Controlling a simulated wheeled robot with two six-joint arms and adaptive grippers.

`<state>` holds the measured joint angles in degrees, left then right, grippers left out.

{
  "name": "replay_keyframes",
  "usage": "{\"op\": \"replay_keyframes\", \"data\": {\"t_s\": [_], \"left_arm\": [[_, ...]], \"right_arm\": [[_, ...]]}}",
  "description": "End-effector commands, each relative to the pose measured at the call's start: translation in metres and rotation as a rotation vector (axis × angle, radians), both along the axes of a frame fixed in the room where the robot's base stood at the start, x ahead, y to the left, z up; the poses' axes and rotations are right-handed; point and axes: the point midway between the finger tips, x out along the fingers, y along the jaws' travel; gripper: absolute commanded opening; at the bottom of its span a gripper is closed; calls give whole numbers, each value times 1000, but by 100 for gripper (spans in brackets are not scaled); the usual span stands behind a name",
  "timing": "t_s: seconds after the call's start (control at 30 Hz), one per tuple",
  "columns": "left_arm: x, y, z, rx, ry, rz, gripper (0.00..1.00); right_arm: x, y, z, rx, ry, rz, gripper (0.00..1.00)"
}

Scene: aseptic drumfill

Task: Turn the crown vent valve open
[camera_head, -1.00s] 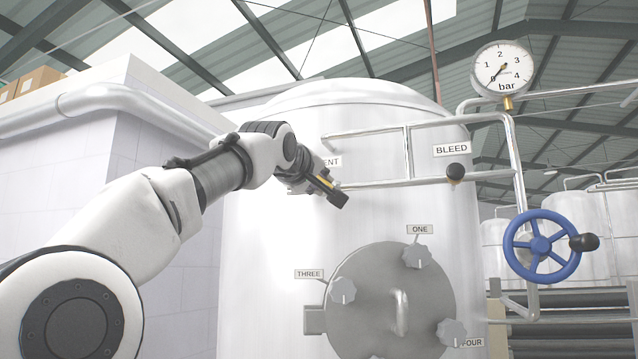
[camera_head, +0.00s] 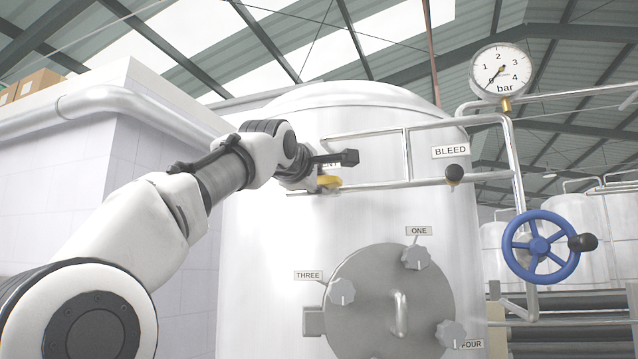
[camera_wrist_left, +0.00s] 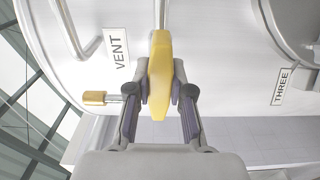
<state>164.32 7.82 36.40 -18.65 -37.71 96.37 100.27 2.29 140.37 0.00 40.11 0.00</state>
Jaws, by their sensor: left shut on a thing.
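The crown vent valve has a yellow lever handle (camera_wrist_left: 160,75), which also shows in the head view (camera_head: 329,181) on the lower pipe at the tank's upper front. My left gripper (camera_wrist_left: 160,95) is shut on this handle, with one finger on each side of it in the left wrist view. In the head view my left gripper (camera_head: 335,168) is at the handle and partly hides it and the VENT label behind. The VENT label (camera_wrist_left: 117,48) is clear in the wrist view. My right gripper is in neither view.
The steel tank (camera_head: 270,250) stands straight ahead, with a round hatch (camera_head: 370,315) below the pipes. A black BLEED knob (camera_head: 455,173), a pressure gauge (camera_head: 502,73) reading near 0 and a blue handwheel (camera_head: 540,247) are to the right. A tiled wall (camera_head: 150,190) is at left.

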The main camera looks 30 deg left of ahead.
Motion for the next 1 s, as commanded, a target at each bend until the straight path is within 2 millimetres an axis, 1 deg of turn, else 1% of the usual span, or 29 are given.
{"op": "replay_keyframes", "data": {"t_s": [0.2,0.53,0.57,0.6,0.63,1.0], "left_arm": [[1,0,-2,-31,-2,0,0],[1,0,-2,-33,-3,0,0],[1,0,-2,-33,-3,0,24],[1,0,-2,-33,-3,0,39],[1,0,-2,-33,-3,0,46],[0,0,-1,-31,-5,0,46]], "right_arm": [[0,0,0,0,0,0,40],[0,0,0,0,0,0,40],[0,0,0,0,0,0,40],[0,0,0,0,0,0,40],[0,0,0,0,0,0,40],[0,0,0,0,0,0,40]]}}
